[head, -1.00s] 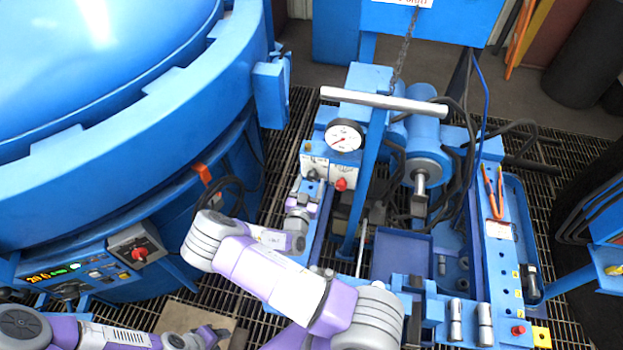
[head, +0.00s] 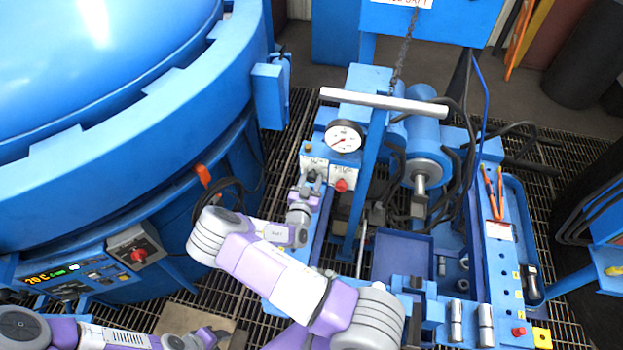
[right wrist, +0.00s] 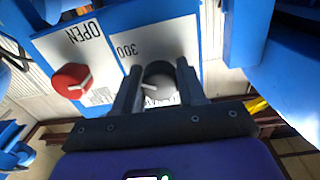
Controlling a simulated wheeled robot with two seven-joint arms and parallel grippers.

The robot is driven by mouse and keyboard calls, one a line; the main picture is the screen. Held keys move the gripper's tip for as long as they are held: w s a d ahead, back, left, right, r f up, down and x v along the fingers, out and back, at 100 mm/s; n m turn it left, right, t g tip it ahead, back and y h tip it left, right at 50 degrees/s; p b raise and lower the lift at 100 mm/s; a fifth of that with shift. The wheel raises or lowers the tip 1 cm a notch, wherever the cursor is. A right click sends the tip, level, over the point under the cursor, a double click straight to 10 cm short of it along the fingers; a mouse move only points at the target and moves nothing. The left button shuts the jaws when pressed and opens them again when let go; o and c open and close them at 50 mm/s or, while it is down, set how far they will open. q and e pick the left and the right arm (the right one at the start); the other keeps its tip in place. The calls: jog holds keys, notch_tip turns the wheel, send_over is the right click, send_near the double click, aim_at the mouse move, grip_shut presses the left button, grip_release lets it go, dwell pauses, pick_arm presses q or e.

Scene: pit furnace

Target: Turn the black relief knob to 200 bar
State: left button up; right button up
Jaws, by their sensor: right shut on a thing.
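The black relief knob (right wrist: 158,82) sits on a white plate printed "300" in the right wrist view. Its white pointer line points to the left of that picture. My right gripper (right wrist: 157,73) has one finger on each side of the knob and is shut on it. In the head view my right gripper (head: 306,189) is at the panel's left side and mostly covers the knob. The pressure gauge (head: 344,136) is above, with its red needle at lower left; its figures are too small to read. My left gripper (head: 210,338) is low at the left, its jaws unclear.
A red knob (head: 341,185), labelled "OPEN" in the right wrist view (right wrist: 72,80), is close beside the black one. A white bar handle (head: 385,99) crosses above the gauge. The large blue furnace (head: 90,110) fills the left.

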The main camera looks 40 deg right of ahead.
jog(key=n+b, duration=0.1)
jog(key=n, duration=0.1)
jog(key=shift+f+n, duration=0.1)
jog(key=shift+n, duration=0.2)
jog(key=n+b, duration=0.1)
jog(key=n, duration=0.1)
jog(key=shift+n, duration=0.4)
jog(key=n+b, duration=0.1)
jog(key=n, duration=0.5)
jog(key=shift+s+t+b, duration=0.1)
jog(key=shift+t+b, duration=0.2)
jog(key=shift+b, duration=0.1)
jog(key=shift+d+n, duration=0.1)
jog(key=shift+n, duration=0.3)
jog(key=o, duration=1)
jog(key=shift+o, duration=0.2)
